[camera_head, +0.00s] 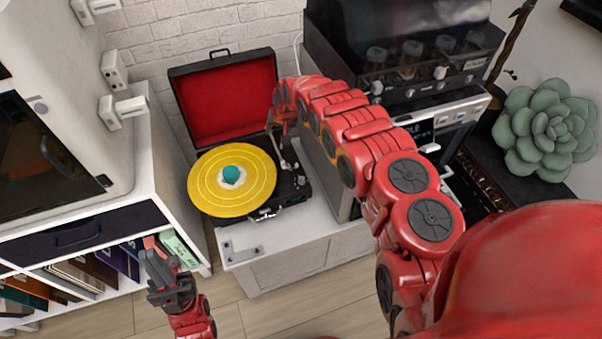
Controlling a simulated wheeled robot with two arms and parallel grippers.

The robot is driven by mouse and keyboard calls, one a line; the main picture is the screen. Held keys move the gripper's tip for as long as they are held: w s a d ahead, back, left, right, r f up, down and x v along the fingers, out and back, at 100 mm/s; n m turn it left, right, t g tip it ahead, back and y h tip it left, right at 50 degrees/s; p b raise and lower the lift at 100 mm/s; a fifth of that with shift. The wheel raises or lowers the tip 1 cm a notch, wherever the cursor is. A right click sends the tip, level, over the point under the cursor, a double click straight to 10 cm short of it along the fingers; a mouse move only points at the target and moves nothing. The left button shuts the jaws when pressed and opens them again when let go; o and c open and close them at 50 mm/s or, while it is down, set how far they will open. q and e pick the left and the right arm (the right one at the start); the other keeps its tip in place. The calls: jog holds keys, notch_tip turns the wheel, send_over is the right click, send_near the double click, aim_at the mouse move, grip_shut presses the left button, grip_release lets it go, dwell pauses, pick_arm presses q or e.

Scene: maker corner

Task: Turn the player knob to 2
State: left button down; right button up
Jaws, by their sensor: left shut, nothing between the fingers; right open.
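The record player (294,194) is an open black case with a red-lined lid (226,100) and a yellow record (208,195) with a teal center. Its tonearm and small controls sit along the right side of the deck. I cannot clearly make out the knob or its setting at this size. My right gripper (275,124) is open above the back right of the deck, by the lid's right edge, and partly covers that area. My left gripper (156,264) is shut and empty, low at the left, in front of the shelf and away from the player.
The player stands on a white cabinet (285,262). A dark machine with knobs (440,72) stands close to its right, under my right arm. A white shelf (170,196) with books is at left. A succulent (545,130) is at far right. Floor in front is clear.

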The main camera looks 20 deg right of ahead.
jog(key=s+d+r+g+h, duration=0.1)
jog(key=s+d+r+g, duration=0.15)
jog(key=s, duration=0.35)
jog(key=s+d+r+g, duration=0.2)
jog(key=s+r, duration=0.1)
jog(key=s, duration=0.2)
jog(key=b, duration=0.5)
send_over(302, 178)
notch_tip(302, 178, down, 6)
jog(key=shift+m, duration=0.3)
notch_tip(302, 178, down, 10)
jog(key=shift+a+r+p, duration=0.1)
jog(key=shift+p, duration=0.4)
jog(key=shift+f, duration=0.7)
grip_shut()
